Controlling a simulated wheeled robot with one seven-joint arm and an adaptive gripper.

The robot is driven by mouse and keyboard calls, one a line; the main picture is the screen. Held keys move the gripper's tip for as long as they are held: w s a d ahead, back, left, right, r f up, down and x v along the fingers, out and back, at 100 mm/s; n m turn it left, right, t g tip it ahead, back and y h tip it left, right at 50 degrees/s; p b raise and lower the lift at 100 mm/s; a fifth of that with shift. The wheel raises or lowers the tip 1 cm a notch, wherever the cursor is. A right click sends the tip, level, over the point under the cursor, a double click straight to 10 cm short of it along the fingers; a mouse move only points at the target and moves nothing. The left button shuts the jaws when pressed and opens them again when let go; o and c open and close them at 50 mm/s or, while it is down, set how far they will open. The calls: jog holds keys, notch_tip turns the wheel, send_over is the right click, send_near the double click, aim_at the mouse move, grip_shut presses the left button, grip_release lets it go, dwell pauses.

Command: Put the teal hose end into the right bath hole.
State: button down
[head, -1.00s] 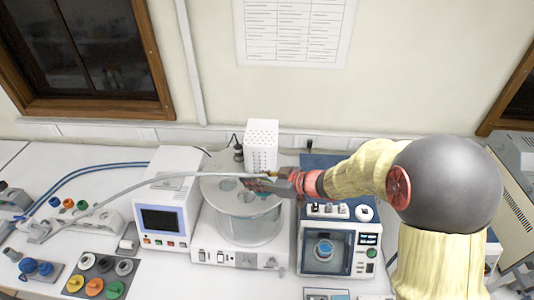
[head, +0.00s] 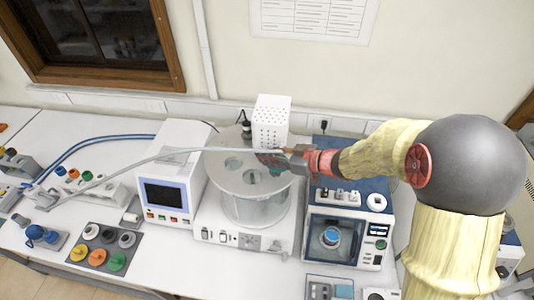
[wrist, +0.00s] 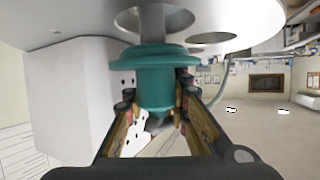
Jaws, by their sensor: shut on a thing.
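My gripper (wrist: 156,98) is shut on the teal hose end (wrist: 155,70), with one finger on each side of its body, in the wrist view. A metal stem runs from its teal flange to a hole in the round bath lid (wrist: 85,27). The stem overlaps this hole; I cannot tell how deep it reaches. Another lid hole lies beside it, empty. In the head view my gripper (head: 283,158) is over the right side of the glass bath (head: 256,208), and hides the right hole and most of the hose end. The grey hose (head: 150,158) arches left from it.
A white perforated box (head: 270,122) stands behind the bath. A white unit with a screen (head: 168,190) is at its left, and a blue and white instrument (head: 345,245) at its right. Coloured knobs (head: 97,257) lie at front left.

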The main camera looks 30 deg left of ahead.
jog(key=shift+f+b, duration=0.7)
jog(key=shift+f, duration=0.35)
jog(key=shift+s+p, duration=0.15)
jog(key=shift+p, duration=0.45)
dwell(0.4)
jog(key=shift+f, duration=0.2)
dwell(0.4)
jog(key=shift+r, duration=0.15)
jog(key=shift+r+p, duration=0.35)
jog(key=shift+r+p, duration=0.35)
jog(key=shift+p, duration=0.05)
jog(key=shift+f, duration=0.85)
dwell(1.3)
jog(key=shift+r, duration=0.1)
